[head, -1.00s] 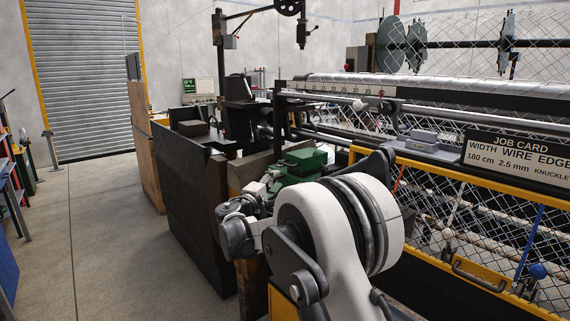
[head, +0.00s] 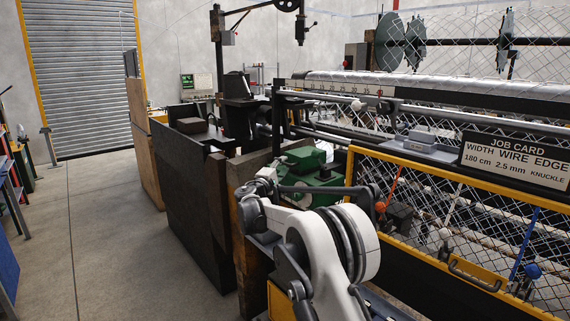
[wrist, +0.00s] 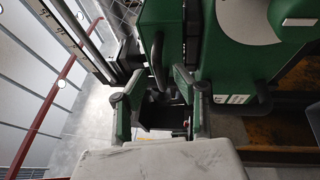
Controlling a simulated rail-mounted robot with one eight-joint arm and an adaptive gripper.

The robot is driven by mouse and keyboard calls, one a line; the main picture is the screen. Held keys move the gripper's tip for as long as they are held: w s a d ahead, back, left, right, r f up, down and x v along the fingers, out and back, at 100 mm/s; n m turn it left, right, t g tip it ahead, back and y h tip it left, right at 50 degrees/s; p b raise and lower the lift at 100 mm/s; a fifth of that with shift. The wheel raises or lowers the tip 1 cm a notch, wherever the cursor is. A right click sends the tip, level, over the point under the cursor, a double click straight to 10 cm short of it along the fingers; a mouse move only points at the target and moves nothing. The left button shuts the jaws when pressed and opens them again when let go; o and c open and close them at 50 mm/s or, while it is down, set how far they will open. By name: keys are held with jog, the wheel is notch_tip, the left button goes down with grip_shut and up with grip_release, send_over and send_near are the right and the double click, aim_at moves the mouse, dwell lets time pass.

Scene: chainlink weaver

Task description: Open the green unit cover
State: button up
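The green unit (head: 305,160) sits at the near left end of the machine in the head view, partly hidden behind my arm. Its green cover looks closed. In the wrist view, green housing (wrist: 240,60) fills the upper right, with a rounded pale part on top. A dark, bar-shaped handle (wrist: 157,60) stands on the green surface at upper centre. My gripper (wrist: 157,92) is open, its two fingers apart with the lower end of the bar showing near the gap. Contact with it cannot be made out. The fingers are hidden in the head view.
A yellow-framed mesh guard (head: 450,180) with a job card (head: 515,165) runs along the right. A dark panel (head: 190,200) stands left of the unit. Open concrete floor (head: 105,220) lies further left.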

jog(key=shift+x, duration=0.95)
grip_shut()
